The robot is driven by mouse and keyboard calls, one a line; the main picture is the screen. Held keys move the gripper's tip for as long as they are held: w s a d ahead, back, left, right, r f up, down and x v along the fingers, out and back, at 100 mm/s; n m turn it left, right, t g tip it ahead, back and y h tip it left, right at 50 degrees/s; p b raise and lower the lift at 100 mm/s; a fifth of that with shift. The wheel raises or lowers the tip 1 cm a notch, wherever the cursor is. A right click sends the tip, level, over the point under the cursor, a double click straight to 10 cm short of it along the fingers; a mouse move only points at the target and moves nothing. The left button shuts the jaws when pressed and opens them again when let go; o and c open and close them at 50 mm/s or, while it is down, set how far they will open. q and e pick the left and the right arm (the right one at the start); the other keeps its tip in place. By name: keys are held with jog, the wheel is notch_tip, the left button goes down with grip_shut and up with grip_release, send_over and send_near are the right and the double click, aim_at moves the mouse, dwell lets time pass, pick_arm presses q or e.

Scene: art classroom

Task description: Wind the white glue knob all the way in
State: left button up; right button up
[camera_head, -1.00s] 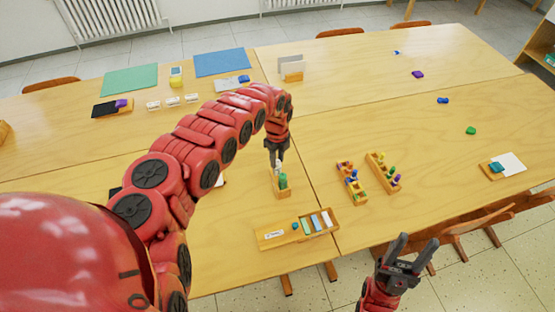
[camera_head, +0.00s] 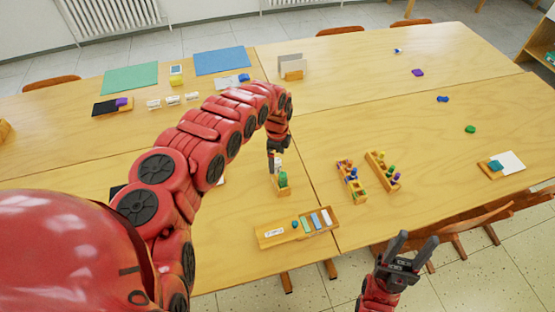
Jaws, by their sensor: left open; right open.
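The white glue knob (camera_head: 278,161) shows as a small pale spot at the far end of a small wooden holder (camera_head: 283,191), behind a green piece (camera_head: 283,179). My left gripper (camera_head: 275,163) points down at the knob from above, its fingers apart. It partly hides the knob, and I cannot tell whether the fingers touch it. My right gripper (camera_head: 398,250) is open and empty, fingers up, in front of the table's near edge.
A wooden tray (camera_head: 270,236) with coloured sticks lies nearer the front edge. Two wooden racks (camera_head: 383,172) with coloured pegs stand to the right. A chair (camera_head: 470,226) stands at the near right edge.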

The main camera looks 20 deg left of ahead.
dwell(0.5)
pick_arm(q)
jog(key=m+b, duration=0.1)
jog(key=m, duration=0.4)
jog(key=shift+f+m, duration=0.15)
jog(key=shift+m, duration=0.15)
jog(key=m+b, duration=0.1)
jog(key=m, duration=0.3)
jog(key=shift+w+b, duration=0.1)
jog(key=shift+b, duration=0.25)
jog(key=shift+m, duration=1)
jog(key=c, duration=1.4)
jog(key=shift+c, duration=0.2)
jog(key=shift+r, duration=0.2)
